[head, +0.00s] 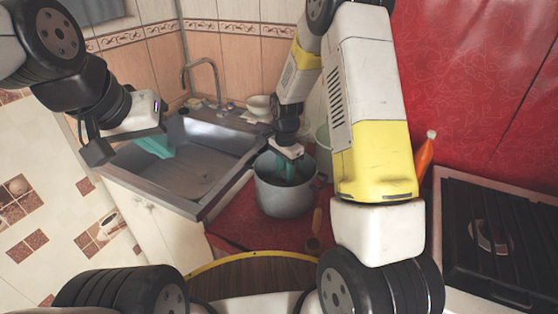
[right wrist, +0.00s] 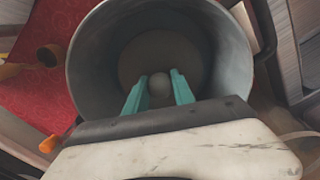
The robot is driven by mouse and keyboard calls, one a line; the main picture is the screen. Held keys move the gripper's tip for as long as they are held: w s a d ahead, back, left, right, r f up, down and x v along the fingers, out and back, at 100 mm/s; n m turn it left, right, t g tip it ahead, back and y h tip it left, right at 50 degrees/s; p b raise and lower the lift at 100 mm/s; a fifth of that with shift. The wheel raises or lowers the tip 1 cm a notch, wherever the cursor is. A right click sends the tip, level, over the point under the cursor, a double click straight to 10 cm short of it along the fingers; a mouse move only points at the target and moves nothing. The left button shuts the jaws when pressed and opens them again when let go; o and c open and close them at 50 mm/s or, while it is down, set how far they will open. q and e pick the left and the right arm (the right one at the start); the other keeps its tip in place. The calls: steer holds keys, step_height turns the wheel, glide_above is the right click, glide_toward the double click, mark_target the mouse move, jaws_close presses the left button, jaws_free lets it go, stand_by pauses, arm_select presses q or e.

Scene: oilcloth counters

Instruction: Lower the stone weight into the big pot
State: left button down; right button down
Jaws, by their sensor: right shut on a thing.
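The big pot (head: 283,200) is grey metal and stands upright on the red counter. In the right wrist view its open mouth and inner wall (right wrist: 222,50) fill the middle. My right gripper (head: 287,172) points down into the pot's mouth. In the right wrist view its teal fingers (right wrist: 158,90) are shut on the small, round, grey stone weight (right wrist: 158,84), with the pot's floor behind it. I cannot tell how far the weight is above the floor. My left gripper (head: 155,146) hangs over the sink; its finger gap is not clear.
The metal sink (head: 190,180) with a tap (head: 205,75) is left of the pot. A cup (head: 258,104) stands behind it. An orange bottle (head: 425,155) and the stove (head: 490,240) are at the right. A brown wooden utensil (head: 314,235) lies near the pot.

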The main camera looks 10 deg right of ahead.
steer(key=shift+f, duration=0.95)
stand_by(0.6)
steer(key=c, duration=1)
jaws_free()
step_height(320, 180, up, 8)
steer(key=shift+f, duration=0.2)
steer(key=s+d+r+n+t+y, duration=0.15)
steer(key=s+r+n, duration=0.25)
steer(key=s+r, duration=0.55)
steer(key=s+d+r+n+t, duration=0.1)
steer(key=s+r+n+t, duration=0.4)
steer(key=r, duration=0.7)
steer(key=s+r+n, duration=0.2)
steer(key=s+n, duration=0.1)
steer(key=s, duration=0.6)
steer(key=shift+s+y, duration=0.3)
steer(key=shift+y, duration=0.05)
